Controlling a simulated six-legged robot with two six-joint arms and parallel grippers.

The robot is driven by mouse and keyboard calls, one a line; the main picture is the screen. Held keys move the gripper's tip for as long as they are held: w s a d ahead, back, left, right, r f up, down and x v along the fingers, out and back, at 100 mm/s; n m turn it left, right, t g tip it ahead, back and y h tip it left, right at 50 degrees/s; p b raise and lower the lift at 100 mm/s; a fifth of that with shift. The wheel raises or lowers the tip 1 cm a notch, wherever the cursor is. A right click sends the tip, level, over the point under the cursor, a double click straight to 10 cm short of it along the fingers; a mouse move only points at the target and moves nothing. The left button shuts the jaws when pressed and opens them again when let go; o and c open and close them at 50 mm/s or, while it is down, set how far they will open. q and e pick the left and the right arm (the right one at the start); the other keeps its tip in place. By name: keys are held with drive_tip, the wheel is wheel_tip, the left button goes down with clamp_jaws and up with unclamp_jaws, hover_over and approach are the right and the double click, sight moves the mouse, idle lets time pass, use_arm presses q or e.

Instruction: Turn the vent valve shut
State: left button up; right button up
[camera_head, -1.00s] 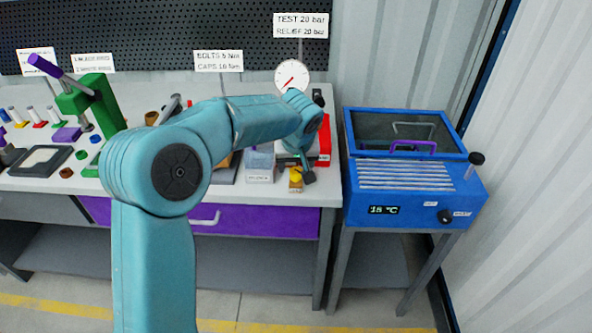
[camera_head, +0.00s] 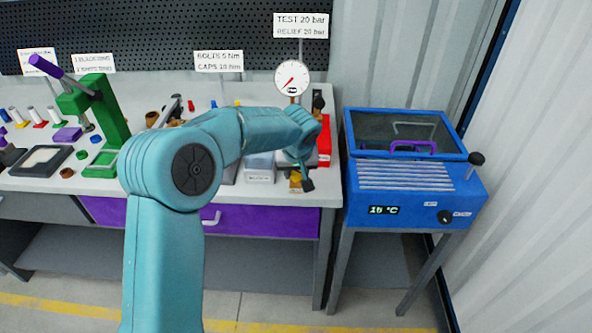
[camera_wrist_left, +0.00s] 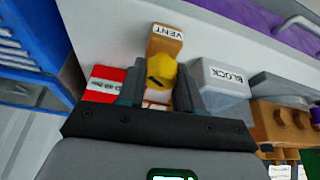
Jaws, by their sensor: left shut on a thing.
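The vent valve has a yellow knob (camera_wrist_left: 161,78) with a dark mark on top, beside an orange block with a VENT label (camera_wrist_left: 165,34) in the wrist view. My left gripper (camera_wrist_left: 158,86) is shut on this knob, one dark finger on each side. In the head view my left gripper (camera_head: 304,180) is at the bench's front right corner, and the orange vent block (camera_head: 295,186) shows only in part behind it. My right gripper is not in view.
A pressure gauge (camera_head: 292,78) stands behind my left wrist. A red box (camera_head: 325,140) is close on the right, and a pale BLOCK bin (camera_wrist_left: 220,82) is beside the valve. A blue oven (camera_head: 415,205) stands right of the bench. A green press (camera_head: 100,115) is at the left.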

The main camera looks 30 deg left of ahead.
use_arm(q)
drive_tip(key=shift+m+h, duration=0.3)
drive_tip(key=shift+m, duration=0.5)
drive_tip(key=shift+r+m+t+h+p, duration=0.1)
drive_tip(key=shift+m+t+h+p, duration=0.2)
drive_tip(key=shift+m, duration=0.6)
drive_tip(key=m+h+p, duration=0.1)
drive_tip(key=m+p, duration=0.1)
drive_tip(key=m, duration=0.2)
drive_tip(key=shift+h, duration=0.3)
drive_tip(key=shift+m+h+p, duration=0.5)
drive_tip(key=shift+m+p, duration=0.15)
drive_tip(key=shift+m, duration=0.75)
drive_tip(key=o, duration=1)
drive_tip(key=shift+o, duration=0.2)
